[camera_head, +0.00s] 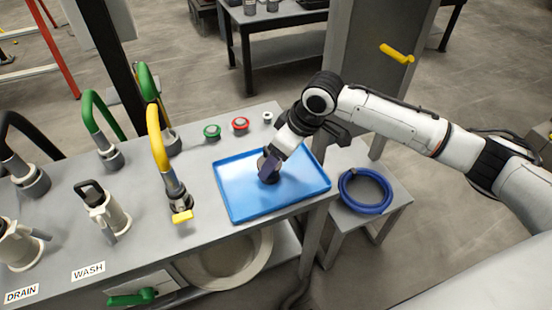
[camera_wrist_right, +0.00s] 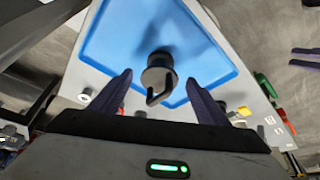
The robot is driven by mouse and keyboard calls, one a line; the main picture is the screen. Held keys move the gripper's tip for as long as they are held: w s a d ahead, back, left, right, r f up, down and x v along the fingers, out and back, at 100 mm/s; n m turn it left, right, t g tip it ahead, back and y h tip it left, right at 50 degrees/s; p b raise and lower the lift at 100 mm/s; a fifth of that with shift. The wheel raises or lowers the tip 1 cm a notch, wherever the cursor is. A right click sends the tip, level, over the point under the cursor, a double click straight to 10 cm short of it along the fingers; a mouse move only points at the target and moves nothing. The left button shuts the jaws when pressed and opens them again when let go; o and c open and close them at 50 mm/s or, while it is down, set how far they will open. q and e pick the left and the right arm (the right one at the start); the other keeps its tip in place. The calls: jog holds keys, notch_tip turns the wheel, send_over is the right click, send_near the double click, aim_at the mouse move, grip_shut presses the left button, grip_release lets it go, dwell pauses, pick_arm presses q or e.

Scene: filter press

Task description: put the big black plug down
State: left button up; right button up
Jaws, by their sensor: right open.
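The big black plug (camera_wrist_right: 158,72) stands in the blue tray (camera_head: 300,192), its looped handle pointing toward my right gripper in the wrist view. In the head view the plug (camera_head: 267,168) is partly hidden by my right gripper (camera_head: 268,172). My right gripper is open in the wrist view (camera_wrist_right: 158,90), with one finger on each side of the plug's handle and a gap on both sides. My left gripper is not in view.
A coiled blue hose (camera_head: 365,191) lies on a low stand to the right. The tray's right part is clear.

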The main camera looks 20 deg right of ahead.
jog(key=v, duration=1.1)
jog(key=shift+r+p, duration=0.2)
jog(key=shift+p, duration=0.2)
dwell(0.8)
